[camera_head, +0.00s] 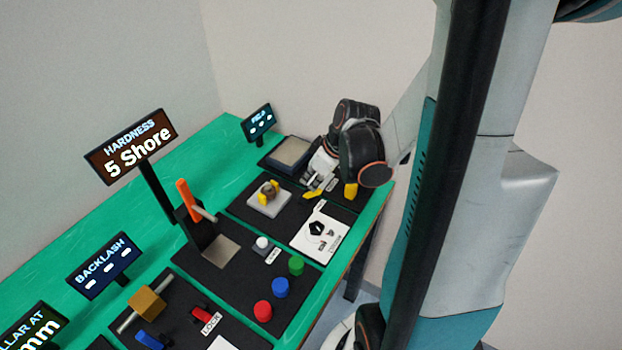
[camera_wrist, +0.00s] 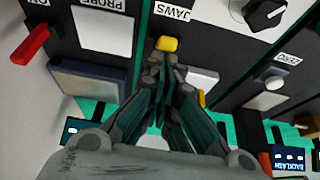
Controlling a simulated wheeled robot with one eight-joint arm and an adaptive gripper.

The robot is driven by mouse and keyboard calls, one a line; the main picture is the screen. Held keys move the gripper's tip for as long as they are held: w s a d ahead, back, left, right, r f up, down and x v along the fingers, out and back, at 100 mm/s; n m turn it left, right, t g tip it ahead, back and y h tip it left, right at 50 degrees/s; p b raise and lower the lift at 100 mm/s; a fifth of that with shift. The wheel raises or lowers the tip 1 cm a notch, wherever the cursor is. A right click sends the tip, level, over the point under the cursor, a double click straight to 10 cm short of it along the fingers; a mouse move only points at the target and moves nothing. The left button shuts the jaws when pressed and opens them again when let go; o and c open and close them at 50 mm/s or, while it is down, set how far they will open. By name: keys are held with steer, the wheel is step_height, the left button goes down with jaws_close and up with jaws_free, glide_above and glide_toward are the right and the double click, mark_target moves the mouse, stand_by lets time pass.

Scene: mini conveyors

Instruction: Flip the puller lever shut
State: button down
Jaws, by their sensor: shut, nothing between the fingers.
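A yellow lever (camera_wrist: 167,43) stands beside the upside-down JAWS label in the wrist view; I take it for the puller lever. In the head view, a yellow piece (camera_head: 313,195) shows by my fingers, probably the same lever. My gripper (camera_wrist: 163,68) is shut and empty, with its tips close beside the lever; I cannot tell if they touch. It also shows in the head view (camera_head: 318,182), low over the far end of the bench. The white puller block (camera_head: 266,205) with yellow jaws (camera_head: 268,190) around a brown part sits left of it, partly hidden in the wrist view.
A dial panel (camera_head: 318,233) lies nearer than the gripper. Another yellow piece (camera_head: 350,191) is by my wrist. Buttons and an orange lever (camera_head: 188,199) stand nearer.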

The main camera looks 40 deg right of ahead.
steer(key=shift+r+p, duration=0.55)
steer(key=shift+r, duration=0.25)
steer(key=shift+w+r, duration=0.25)
step_height(320, 180, up, 3)
steer(key=w+p, duration=0.2)
steer(key=p, duration=0.1)
step_height(320, 180, up, 8)
steer(key=p, duration=0.3)
glide_above(304, 195)
steer(key=s+d, duration=0.2)
steer(key=s, duration=0.2)
steer(key=shift+w+a, duration=0.1)
steer(key=shift+a, duration=0.05)
